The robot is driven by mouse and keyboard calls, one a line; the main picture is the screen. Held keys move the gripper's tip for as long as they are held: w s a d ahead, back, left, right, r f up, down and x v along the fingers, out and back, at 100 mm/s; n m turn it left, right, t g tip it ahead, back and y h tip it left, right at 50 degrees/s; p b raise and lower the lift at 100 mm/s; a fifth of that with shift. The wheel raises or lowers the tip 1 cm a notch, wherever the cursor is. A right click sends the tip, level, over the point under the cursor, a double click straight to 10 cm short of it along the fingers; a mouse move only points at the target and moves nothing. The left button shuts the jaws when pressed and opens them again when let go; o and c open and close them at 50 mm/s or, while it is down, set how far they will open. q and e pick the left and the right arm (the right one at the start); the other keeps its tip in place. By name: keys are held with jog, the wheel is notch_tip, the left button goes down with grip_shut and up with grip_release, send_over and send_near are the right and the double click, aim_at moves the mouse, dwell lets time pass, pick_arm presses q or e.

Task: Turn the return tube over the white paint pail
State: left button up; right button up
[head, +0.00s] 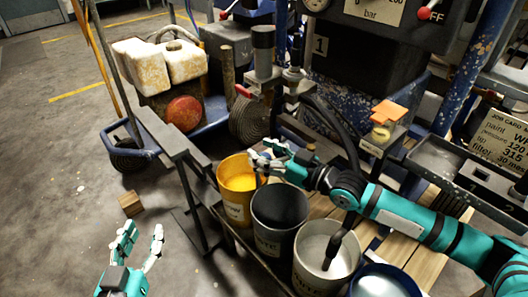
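The white paint pail (306,272) stands in a row of pails, with pale paint inside. A dark tube (334,245) reaches down into it; my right arm hides its upper part. A thick black hose (345,135) curves down from the machine behind that arm; I cannot tell if they are one piece. My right gripper (263,160) is above the yellow pail (235,207) and the black pail (279,232), by a thin dark piece; its grip is unclear. My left gripper (141,240) is open and empty over the floor at lower left.
A blue-rimmed pail (384,284) stands right of the white one. The striper machine (375,65), with gauge and red-knobbed lever, rises behind. A job card (502,145) hangs at right. A small wooden block (131,204) lies on the floor. Open floor is at left.

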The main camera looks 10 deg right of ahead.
jog(key=shift+a, duration=0.15)
jog(key=shift+s+d+f, duration=0.1)
jog(key=shift+s+d, duration=0.2)
jog(key=shift+s, duration=0.15)
jog(key=v, duration=0.6)
jog(key=shift+s+d, duration=0.15)
jog(key=shift+d, duration=0.05)
